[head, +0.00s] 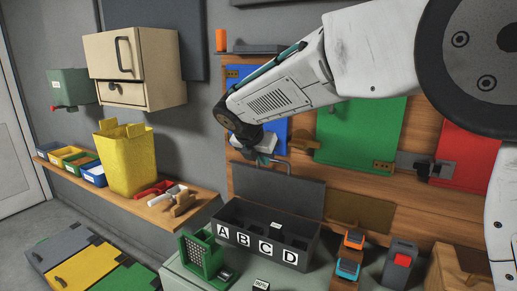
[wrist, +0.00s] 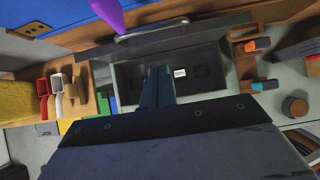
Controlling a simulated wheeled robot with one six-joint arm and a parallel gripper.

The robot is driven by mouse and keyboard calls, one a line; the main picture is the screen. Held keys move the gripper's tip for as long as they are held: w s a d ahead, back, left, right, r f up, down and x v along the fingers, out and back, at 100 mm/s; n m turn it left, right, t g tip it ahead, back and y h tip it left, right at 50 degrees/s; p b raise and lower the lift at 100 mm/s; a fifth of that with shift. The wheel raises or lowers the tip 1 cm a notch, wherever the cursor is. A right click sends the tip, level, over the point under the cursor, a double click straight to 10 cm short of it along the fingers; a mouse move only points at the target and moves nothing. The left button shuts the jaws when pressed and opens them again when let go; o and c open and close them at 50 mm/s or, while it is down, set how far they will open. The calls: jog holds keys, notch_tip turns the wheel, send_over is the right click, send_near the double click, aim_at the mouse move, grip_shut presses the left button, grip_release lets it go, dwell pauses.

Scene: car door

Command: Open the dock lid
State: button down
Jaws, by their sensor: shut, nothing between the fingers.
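The dark grey dock (head: 232,236) is a long box with white labels A, B, C and D on its front. Its lid (head: 290,190) stands raised at the back edge, and the inside is exposed. A bar handle (head: 282,164) is at the lid's top edge. My gripper (head: 266,158) is just above the lid near this handle; whether they touch is unclear. In the wrist view the shut, empty fingers (wrist: 156,88) overlap the dock's interior (wrist: 205,72), with the raised lid (wrist: 160,43) and its handle (wrist: 150,29) beyond them.
A green perforated holder (head: 201,256) stands left of the dock; an orange-topped block (head: 354,238) and a blue-framed one (head: 347,268) stand right. Blue, green (head: 365,135) and red (head: 466,158) doors are behind. A yellow bin (head: 126,160) sits on the left shelf.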

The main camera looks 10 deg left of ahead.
jog(key=w, duration=0.1)
jog(key=w+d+f, duration=0.1)
jog(key=w, duration=0.1)
jog(key=w+f, duration=0.1)
jog(key=shift+w+d, duration=0.4)
jog(key=shift+w+d+r, duration=0.1)
jog(key=shift+w+d, duration=0.1)
jog(key=shift+w, duration=0.3)
jog(key=shift+w+d+r, duration=0.1)
jog(key=shift+w+d, duration=0.05)
jog(key=shift+w, duration=0.3)
